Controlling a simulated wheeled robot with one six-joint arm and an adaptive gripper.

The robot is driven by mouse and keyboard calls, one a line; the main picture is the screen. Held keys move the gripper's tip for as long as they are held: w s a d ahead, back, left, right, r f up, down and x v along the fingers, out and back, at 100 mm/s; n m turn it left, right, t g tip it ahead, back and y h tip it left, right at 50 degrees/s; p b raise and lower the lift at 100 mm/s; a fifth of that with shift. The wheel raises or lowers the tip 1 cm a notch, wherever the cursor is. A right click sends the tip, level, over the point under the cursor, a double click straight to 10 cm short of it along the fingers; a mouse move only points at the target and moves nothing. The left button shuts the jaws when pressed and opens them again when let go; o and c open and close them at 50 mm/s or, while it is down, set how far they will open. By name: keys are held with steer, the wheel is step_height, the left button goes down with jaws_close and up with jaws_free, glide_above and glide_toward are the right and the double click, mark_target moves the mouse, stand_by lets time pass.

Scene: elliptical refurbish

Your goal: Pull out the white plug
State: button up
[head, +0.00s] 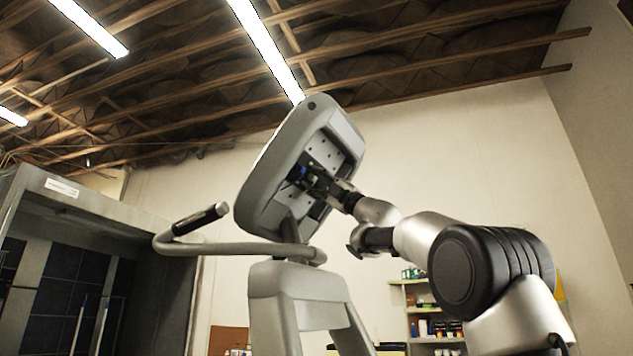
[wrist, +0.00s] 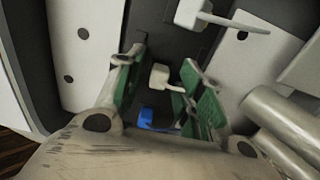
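In the wrist view a small white plug (wrist: 159,77) sits on the dark panel between my fingers, with a short white lead running right toward the right finger. A second white plug (wrist: 189,13) with a white cable is above, outside the fingers. My gripper (wrist: 163,66) is open, its green pads on either side of the lower plug. A gap shows at the left pad; whether the right pad touches the lead I cannot tell. In the head view my gripper (head: 306,178) reaches into the open back of the grey console (head: 271,165), where the plugs cannot be made out.
A blue connector (wrist: 157,119) lies low between my fingers. White plates (wrist: 84,45) with holes flank the dark strip, and grey tubes (wrist: 287,118) are close at right. In the head view a handlebar (head: 235,248) curves below the console, and shelves (head: 425,310) stand behind.

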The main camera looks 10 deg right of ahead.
steer(key=shift+r, duration=0.1)
jaws_close()
steer(key=shift+s+d+f, duration=0.35)
steer(key=shift+f, duration=0.05)
steer(key=shift+d+f, duration=0.1)
steer(key=shift+f, duration=0.1)
jaws_free()
steer(key=shift+s, duration=0.1)
steer(key=v, duration=1.2)
